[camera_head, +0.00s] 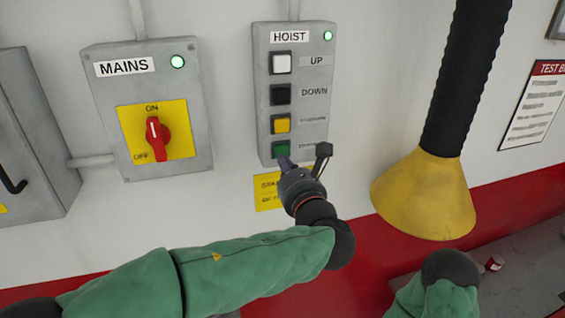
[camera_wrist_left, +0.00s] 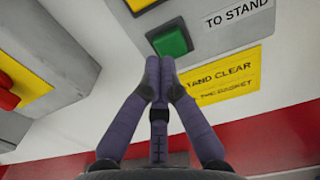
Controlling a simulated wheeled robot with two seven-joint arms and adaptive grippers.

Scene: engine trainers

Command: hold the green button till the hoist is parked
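The grey HOIST box (camera_head: 262,90) hangs on the wall, with a lit green lamp at its top right. Its green button (camera_head: 281,149) is the lowest of the column; in the left wrist view the green button (camera_wrist_left: 170,40) has a label beside it reading "TO STAND". My left gripper (camera_head: 285,163) is at the bottom of the box, just below the button. In the wrist view its two fingers (camera_wrist_left: 160,62) are together with nothing between them, tips at the button's lower edge. I cannot tell whether they touch it. The hoist itself is not identifiable here.
Above are the yellow button (camera_head: 281,125), black button (camera_head: 280,95) and white button (camera_head: 281,64). The MAINS box (camera_head: 195,125) with its red switch stands left. A yellow hood (camera_head: 425,195) on a black hose hangs right. A yellow notice (camera_head: 265,194) is below.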

